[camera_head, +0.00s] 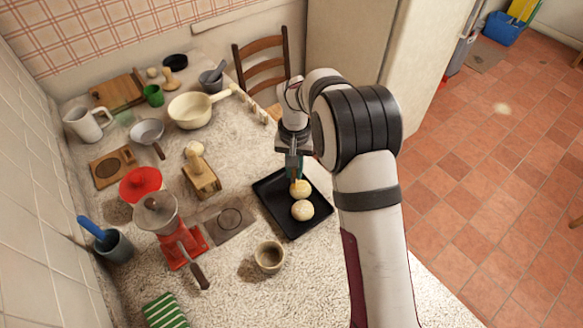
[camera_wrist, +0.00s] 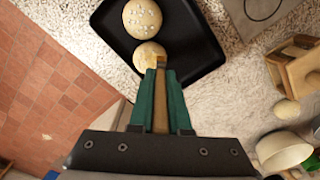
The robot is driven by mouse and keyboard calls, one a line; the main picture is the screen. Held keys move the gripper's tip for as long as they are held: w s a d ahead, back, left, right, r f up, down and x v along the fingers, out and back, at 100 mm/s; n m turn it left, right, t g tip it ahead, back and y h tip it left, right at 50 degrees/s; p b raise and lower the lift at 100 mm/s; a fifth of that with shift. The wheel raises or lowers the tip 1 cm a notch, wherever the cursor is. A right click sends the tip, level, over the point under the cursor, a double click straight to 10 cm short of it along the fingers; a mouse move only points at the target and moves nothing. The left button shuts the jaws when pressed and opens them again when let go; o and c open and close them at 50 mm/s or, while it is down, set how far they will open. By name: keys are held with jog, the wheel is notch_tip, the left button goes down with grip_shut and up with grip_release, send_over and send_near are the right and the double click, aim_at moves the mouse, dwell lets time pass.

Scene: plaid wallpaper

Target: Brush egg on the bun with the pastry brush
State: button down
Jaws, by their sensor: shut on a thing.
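Two round buns lie on a black baking tray (camera_head: 269,193). The upper bun (camera_head: 300,188) is nearer the chair and looks plainer. The lower bun (camera_head: 302,210) carries pale specks, clearer in the wrist view (camera_wrist: 142,18). My gripper (camera_head: 293,170) is above the tray, shut on the pastry brush (camera_wrist: 160,112), whose wooden handle runs between the green fingers. The brush tip is over or at the edge of the plainer bun (camera_wrist: 149,54); I cannot tell if it touches. A small beige cup (camera_head: 269,256) stands below the tray; its contents are unclear.
A red grinder (camera_head: 174,232) and a wooden box-like tool (camera_head: 201,178) stand left of the tray. A cream saucepan (camera_head: 192,110) is behind. A striped green cloth (camera_head: 165,312) lies at the front. Counter between cup and tray is clear.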

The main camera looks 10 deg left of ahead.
jog(key=shift+a, duration=0.85)
jog(key=shift+r, duration=0.1)
notch_tip(320, 180, up, 7)
dwell(0.5)
jog(key=shift+d+f, duration=0.55)
jog(key=shift+f, duration=0.4)
jog(key=shift+d+f, duration=0.6)
jog(key=shift+f, duration=0.35)
jog(key=shift+d+f, duration=0.55)
jog(key=shift+f, duration=0.4)
jog(key=shift+f, duration=0.6)
